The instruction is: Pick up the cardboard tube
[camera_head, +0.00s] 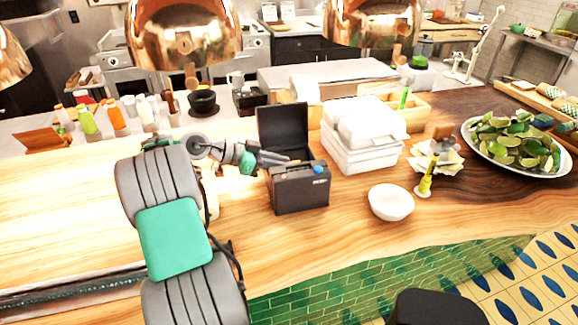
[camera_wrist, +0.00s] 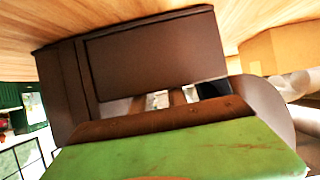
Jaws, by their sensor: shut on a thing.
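I cannot make out the cardboard tube clearly in either view. My gripper (camera_head: 276,158) reaches in from the left to the top of an open black case (camera_head: 300,190) on the wooden counter. In the wrist view, the case (camera_wrist: 155,60) fills the middle as a dark brown panelled box, close in front of my gripper (camera_wrist: 160,99). The gripper's green body covers the lower part of that view. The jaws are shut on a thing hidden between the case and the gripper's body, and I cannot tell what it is.
White stacked containers (camera_head: 362,140) stand right of the case, with a white bowl (camera_head: 391,202) in front. A lime platter (camera_head: 516,150) is at the far right. Black bowls (camera_head: 203,103) and bottles stand behind. Copper lamps (camera_head: 185,30) hang above. The counter's left part looks clear.

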